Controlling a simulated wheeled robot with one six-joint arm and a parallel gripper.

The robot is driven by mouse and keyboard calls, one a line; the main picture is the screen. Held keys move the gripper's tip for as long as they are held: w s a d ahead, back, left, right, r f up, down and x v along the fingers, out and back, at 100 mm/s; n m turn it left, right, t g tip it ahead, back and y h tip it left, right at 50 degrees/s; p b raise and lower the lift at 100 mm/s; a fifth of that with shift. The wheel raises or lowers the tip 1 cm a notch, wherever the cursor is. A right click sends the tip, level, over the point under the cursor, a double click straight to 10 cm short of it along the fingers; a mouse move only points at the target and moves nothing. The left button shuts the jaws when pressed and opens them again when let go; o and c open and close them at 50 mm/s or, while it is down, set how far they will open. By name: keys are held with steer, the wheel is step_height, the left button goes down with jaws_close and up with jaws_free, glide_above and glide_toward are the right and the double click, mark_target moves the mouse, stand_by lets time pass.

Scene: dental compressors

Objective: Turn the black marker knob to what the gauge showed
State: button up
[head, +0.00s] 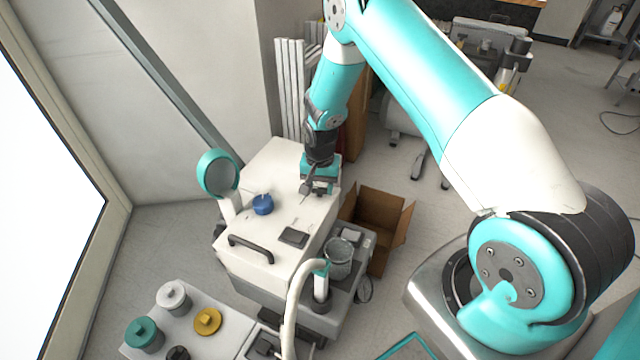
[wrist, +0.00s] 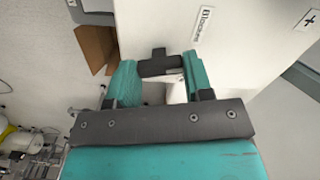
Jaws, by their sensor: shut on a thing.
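The black marker knob (wrist: 158,60) is between the two teal fingers of my gripper (wrist: 161,67) in the wrist view, with a short tab sticking out away from the palm. My gripper is shut on it. In the head view my gripper (head: 319,186) is at the right back part of the white machine's top (head: 275,175), and dark parts of the knob show just below and left of it. A round teal-rimmed gauge (head: 220,178) stands on a white post at the machine's left edge. Its face looks grey and I cannot make out a reading.
A blue knob (head: 262,205), a black square (head: 293,237) and a black handle (head: 250,249) are on the machine's top. An open cardboard box (head: 377,222) stands at its right. A glass jar (head: 339,257) and a curved white hose (head: 291,309) are in front. Several coloured knobs are at lower left.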

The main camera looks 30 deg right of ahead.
mark_target(320, 188)
steer(key=n+p, duration=0.1)
steer(key=n, duration=0.4)
steer(key=shift+n, duration=0.3)
stand_by(0.4)
steer(key=o, duration=0.9)
step_height(320, 188, up, 17)
steer(key=shift+r+p, duration=0.2)
steer(key=shift+p, duration=0.75)
